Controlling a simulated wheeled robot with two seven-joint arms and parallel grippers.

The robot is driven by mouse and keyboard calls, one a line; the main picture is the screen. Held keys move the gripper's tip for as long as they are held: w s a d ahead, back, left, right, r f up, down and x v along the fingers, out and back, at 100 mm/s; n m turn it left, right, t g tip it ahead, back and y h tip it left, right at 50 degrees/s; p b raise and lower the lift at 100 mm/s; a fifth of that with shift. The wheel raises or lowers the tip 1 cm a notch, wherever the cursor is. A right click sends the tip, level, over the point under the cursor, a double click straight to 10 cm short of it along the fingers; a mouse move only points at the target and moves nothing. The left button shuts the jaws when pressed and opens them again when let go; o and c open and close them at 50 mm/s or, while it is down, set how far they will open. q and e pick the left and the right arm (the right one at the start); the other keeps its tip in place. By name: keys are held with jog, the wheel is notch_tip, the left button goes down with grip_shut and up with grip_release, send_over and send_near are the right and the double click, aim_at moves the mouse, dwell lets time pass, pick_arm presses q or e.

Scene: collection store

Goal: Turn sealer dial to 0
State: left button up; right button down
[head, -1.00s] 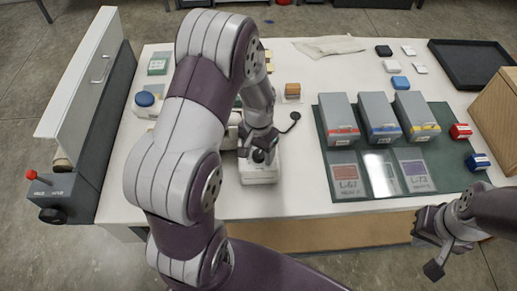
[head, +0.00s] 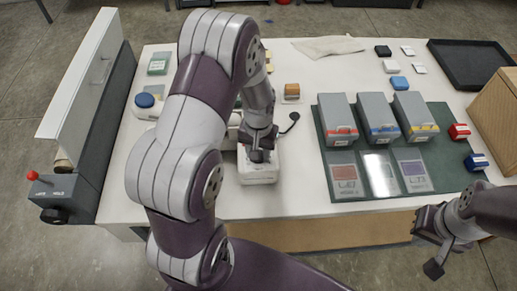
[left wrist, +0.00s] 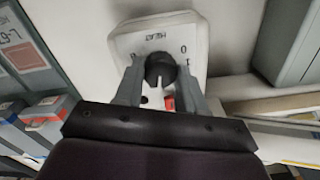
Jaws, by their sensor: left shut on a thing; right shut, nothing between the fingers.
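The sealer (head: 258,172) is a small white box on the table in the head view, partly hidden by my left arm. In the left wrist view its white top (left wrist: 130,42) carries the word HEAT and small digits, including a 0, beside a round black dial (left wrist: 160,67). My left gripper (left wrist: 158,80) is shut on the dial, one finger on each side. In the head view my left gripper (head: 260,154) is over the sealer. My right gripper (head: 428,243) is shut and empty, off the table's front edge.
Grey boxes with coloured labels (head: 383,115) stand on a green mat (head: 440,180) to the right. A grey unit with a red-knobbed lever (head: 33,176) stands at the left. A black tray (head: 470,65) is at the back right.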

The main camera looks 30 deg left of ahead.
pick_arm(q)
jog(key=n, duration=0.3)
jog(key=shift+n+p, duration=0.3)
jog(key=shift+n, duration=0.1)
jog(key=n, duration=0.3)
jog(key=shift+n+p, duration=0.3)
jog(key=n, duration=0.3)
jog(key=shift+n, duration=0.3)
jog(key=n+p, duration=0.1)
jog(key=n, duration=0.3)
jog(key=shift+n, duration=0.3)
jog(key=n, duration=0.5)
jog(key=n+p, duration=0.1)
jog(key=n, duration=0.4)
jog(key=shift+n, duration=0.3)
